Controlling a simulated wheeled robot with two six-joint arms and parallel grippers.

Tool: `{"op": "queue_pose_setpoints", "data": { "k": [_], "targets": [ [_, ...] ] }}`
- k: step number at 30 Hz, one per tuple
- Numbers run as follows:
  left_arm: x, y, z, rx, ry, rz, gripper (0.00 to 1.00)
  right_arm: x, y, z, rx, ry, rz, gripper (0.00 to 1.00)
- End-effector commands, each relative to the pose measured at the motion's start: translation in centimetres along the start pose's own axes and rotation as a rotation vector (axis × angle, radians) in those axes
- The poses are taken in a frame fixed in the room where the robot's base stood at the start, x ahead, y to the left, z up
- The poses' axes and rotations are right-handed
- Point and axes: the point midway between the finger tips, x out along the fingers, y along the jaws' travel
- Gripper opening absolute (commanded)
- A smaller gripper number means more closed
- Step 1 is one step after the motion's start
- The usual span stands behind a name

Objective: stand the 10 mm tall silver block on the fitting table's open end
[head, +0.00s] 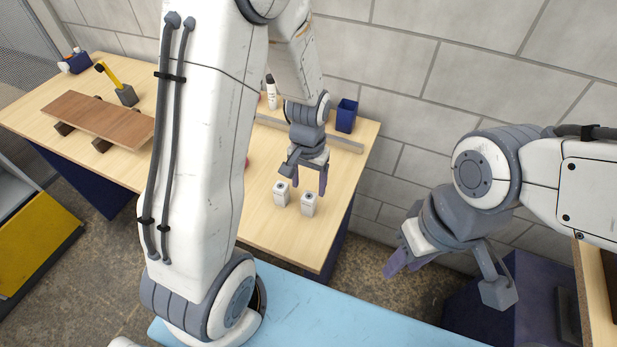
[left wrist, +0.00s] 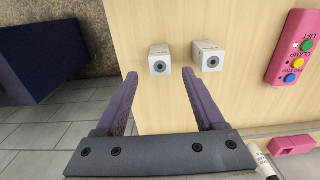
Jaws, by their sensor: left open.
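The left block (head: 281,194) and right block (head: 308,204) look alike, and I cannot tell which is 10 mm tall. My left gripper (head: 307,178) is open and empty, above and just behind them. In the left wrist view, one block (left wrist: 160,60) lies ahead of the gap between the fingers (left wrist: 160,80); the other block (left wrist: 208,55) is beyond the right finger. My right gripper (head: 396,263) hangs apart from the tables; its finger gap is unclear.
A brown board (head: 100,118) rests on dark supports at the table's left. A blue bin (head: 346,116), a white marker (head: 271,92) and a metal rail (head: 335,141) are at the back. A pink button box (left wrist: 294,47) lies beside the blocks. A light-blue surface (head: 330,318) is in front.

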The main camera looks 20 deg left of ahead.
Motion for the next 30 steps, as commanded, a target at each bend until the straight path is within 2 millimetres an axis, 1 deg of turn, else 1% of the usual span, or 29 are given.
{"op": "queue_pose_setpoints", "data": {
  "k": [1, 3, 6, 8, 10, 11, 12, 14, 15, 17, 18, 21, 24, 27, 30],
  "targets": [
    [-0.8, 0.0, -0.1, 0.0, 0.005, 0.0, 0.71, 0.2, 0.0, 0.0, 0.0, 0.0, 0.0, 0.4],
    [-1.6, 0.0, -0.1, 0.0, 0.003, 0.0, 0.71, 0.2, 0.0, 0.0, 0.0, 0.0, 0.0, 0.4],
    [-2.4, 0.1, 0.0, 0.003, 0.002, 0.0, 0.71, 0.3, 0.0, 0.0, 0.0, 0.0, 0.0, 0.4],
    [-3.1, 0.8, 0.3, 0.022, 0.005, 0.002, 0.71, 0.3, 0.0, 0.0, 0.0, 0.0, 0.0, 0.4],
    [-4.6, 2.6, 1.1, 0.071, 0.012, 0.006, 0.71, 0.3, 0.0, 0.0, 0.0, 0.0, 0.0, 0.4],
    [-5.4, 3.7, 1.8, 0.102, 0.015, 0.01, 0.71, 0.3, 0.0, 0.0, 0.0, 0.0, 0.0, 0.4],
    [-6.6, 5.3, 2.8, 0.15, 0.021, 0.016, 0.71, 0.3, 0.0, 0.0, 0.0, 0.0, 0.0, 0.4],
    [-8.4, 7.7, 5.0, 0.232, 0.026, 0.026, 0.71, 0.3, 0.0, 0.0, 0.0, 0.0, 0.0, 0.4],
    [-9.5, 9.1, 6.7, 0.287, 0.029, 0.034, 0.71, 0.3, 0.0, 0.0, 0.0, 0.0, 0.0, 0.4],
    [-10.9, 10.8, 9.3, 0.366, 0.031, 0.047, 0.71, 0.3, 0.0, 0.0, 0.0, 0.0, 0.0, 0.4],
    [-11.7, 11.7, 10.9, 0.416, 0.031, 0.055, 0.71, 0.3, 0.0, 0.0, 0.0, 0.0, 0.0, 0.4],
    [-13.0, 12.9, 14.5, 0.517, 0.029, 0.073, 0.71, 0.3, 0.0, 0.0, 0.0, 0.0, 0.0, 0.4],
    [-13.6, 13.3, 16.7, 0.578, 0.026, 0.085, 0.71, 0.3, 0.0, 0.0, 0.0, 0.0, 0.0, 0.4],
    [-13.8, 13.4, 17.6, 0.602, 0.022, 0.088, 0.71, 0.3, 0.0, 0.0, 0.0, 0.0, 0.0, 0.4],
    [-13.8, 13.4, 17.6, 0.603, 0.021, 0.089, 0.71, 0.3, 0.0, 0.0, 0.0, 0.0, 0.0, 0.4]
  ]
}}
